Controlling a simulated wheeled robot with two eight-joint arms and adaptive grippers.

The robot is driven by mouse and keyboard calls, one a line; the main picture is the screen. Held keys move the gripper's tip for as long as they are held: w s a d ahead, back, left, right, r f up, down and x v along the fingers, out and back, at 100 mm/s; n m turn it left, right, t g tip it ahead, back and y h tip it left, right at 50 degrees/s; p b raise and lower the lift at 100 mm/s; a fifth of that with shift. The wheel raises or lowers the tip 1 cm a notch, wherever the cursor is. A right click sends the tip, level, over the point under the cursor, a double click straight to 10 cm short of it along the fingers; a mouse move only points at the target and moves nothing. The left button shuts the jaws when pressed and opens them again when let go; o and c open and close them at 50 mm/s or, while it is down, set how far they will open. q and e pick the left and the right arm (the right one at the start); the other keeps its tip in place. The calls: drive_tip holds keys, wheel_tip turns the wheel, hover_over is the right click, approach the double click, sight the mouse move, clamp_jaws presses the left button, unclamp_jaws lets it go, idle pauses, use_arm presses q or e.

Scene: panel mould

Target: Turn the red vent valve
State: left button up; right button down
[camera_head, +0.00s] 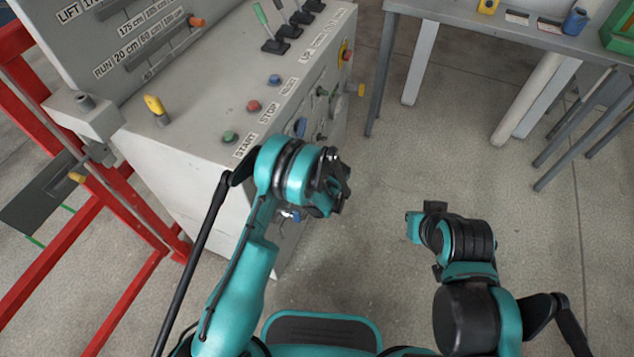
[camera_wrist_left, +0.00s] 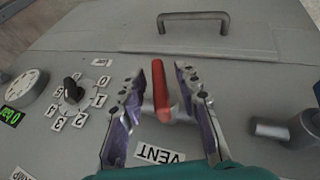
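The red vent valve handle (camera_wrist_left: 160,92) shows in the left wrist view, a long red lever on a grey panel (camera_wrist_left: 70,38). A VENT label (camera_wrist_left: 158,155) sits below it. My left gripper (camera_wrist_left: 158,76) is open, with one finger on each side of the lever. Gaps show between the lever and both fingers. In the head view my left gripper (camera_head: 332,183) is at the control cabinet's (camera_head: 190,85) near side, and the valve is hidden. My right gripper (camera_head: 428,214) is over the floor, away from the cabinet; its finger opening is unclear.
In the wrist view a black knob (camera_wrist_left: 73,90) and a gauge (camera_wrist_left: 25,88) are left, a metal fitting (camera_wrist_left: 290,130) right, and a handle bar (camera_wrist_left: 192,17) above. The head view shows a red frame (camera_head: 75,255) left and a table (camera_head: 500,18) at back right.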

use_arm(q)
clamp_jaws()
drive_tip(key=g+y, duration=0.1)
drive_tip(key=g, duration=0.3)
drive_tip(key=shift+m, duration=0.4)
unclamp_jaws()
